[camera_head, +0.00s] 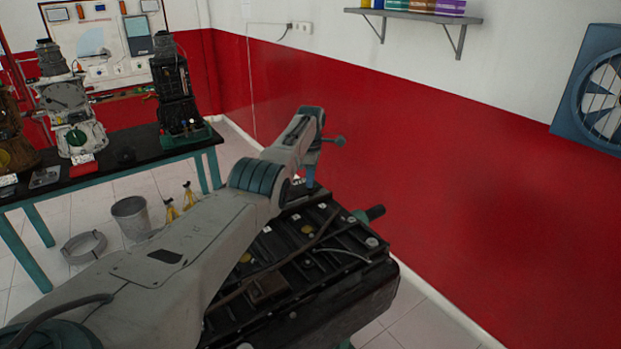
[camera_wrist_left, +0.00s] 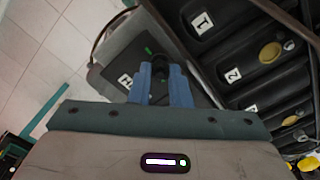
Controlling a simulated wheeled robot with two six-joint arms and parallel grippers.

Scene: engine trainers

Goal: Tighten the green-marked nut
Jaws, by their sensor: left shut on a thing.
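The black engine block (camera_head: 335,235) stands in front of me, and my left arm reaches over it. My left gripper (camera_head: 312,172) points down at the engine's far end. In the left wrist view its blue fingers (camera_wrist_left: 163,75) are shut around a small dark round part, which they mostly cover. A small green mark (camera_wrist_left: 148,50) shows just beyond the fingertips, by a panel with a white "H"-like label (camera_wrist_left: 125,80). I cannot tell whether the dark part is the nut or a tool on it. My right gripper is in neither view.
Numbered covers (camera_wrist_left: 203,23) lie right of the fingers. A dark table (camera_head: 110,160) with several engine parts stands at the left. A grey bucket (camera_head: 131,216) and yellow stands (camera_head: 170,213) are on the floor. A red-and-white wall (camera_head: 450,180) runs behind the engine.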

